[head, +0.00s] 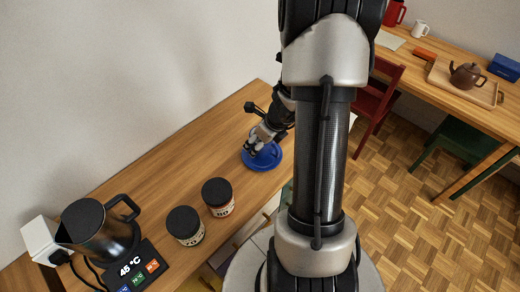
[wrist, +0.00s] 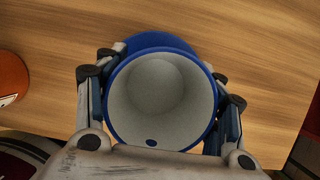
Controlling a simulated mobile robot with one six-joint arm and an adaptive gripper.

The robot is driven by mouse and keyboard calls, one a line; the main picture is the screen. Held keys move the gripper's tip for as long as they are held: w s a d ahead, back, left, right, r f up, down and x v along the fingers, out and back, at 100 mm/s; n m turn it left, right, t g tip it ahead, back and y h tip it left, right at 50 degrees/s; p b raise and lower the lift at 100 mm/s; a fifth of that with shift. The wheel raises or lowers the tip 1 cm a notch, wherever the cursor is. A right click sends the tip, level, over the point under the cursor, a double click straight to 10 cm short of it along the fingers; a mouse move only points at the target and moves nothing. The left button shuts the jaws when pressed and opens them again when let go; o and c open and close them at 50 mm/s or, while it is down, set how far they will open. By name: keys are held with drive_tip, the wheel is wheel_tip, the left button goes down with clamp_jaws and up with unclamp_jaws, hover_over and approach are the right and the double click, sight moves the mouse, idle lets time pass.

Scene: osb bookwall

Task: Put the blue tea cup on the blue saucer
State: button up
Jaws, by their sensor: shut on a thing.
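The blue tea cup (wrist: 160,98) has a blue rim and a pale inside, and its mouth faces the wrist camera. My gripper (wrist: 162,100) is shut on the cup, with a finger on each side of it. The blue saucer (wrist: 150,42) shows behind the cup's upper edge in the wrist view. In the head view, the saucer (head: 264,160) lies on the wooden counter and my gripper (head: 254,145) is over it. The cup's base is hidden, so I cannot tell whether it touches the saucer.
Two dark-lidded jars (head: 218,197) (head: 185,225) stand left of the saucer. A desk with a teapot (head: 466,75) on a tray is at right.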

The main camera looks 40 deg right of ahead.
sight(271, 143)
drive_tip(key=shift+f+b, duration=0.6)
drive_tip(key=shift+f, duration=0.7)
drive_tip(key=shift+f, duration=0.15)
drive_tip(key=o, duration=1.2)
drive_tip(key=shift+r, duration=0.4)
drive_tip(key=p+v, duration=0.7)
drive_tip(key=v, duration=0.4)
drive_tip(key=shift+s+r, duration=0.1)
drive_tip(key=shift+r, duration=0.15)
